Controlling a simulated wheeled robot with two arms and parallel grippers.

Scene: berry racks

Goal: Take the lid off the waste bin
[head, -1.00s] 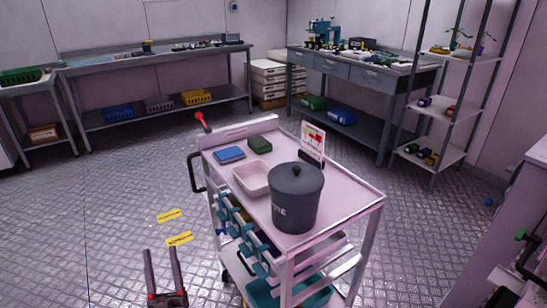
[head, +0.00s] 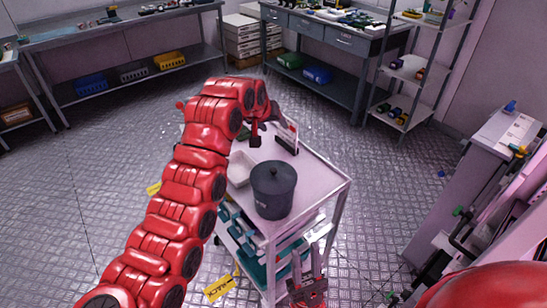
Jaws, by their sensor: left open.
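The dark grey waste bin (head: 273,200) stands upright on the top of the white cart (head: 322,185). My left arm reaches in from the left, and my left gripper (head: 255,140) is above the cart, behind the bin and apart from the lid. It is open; its fingers show small and partly edge-on. My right gripper (head: 306,262) is low in front of the cart's near side, fingers apart and empty, below the bin.
A pale tray (head: 240,168) sits left of the bin, partly behind my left arm. A sign stand (head: 288,140) is at the cart's back edge. A rack (head: 405,75) and a drawer workbench (head: 335,38) stand behind.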

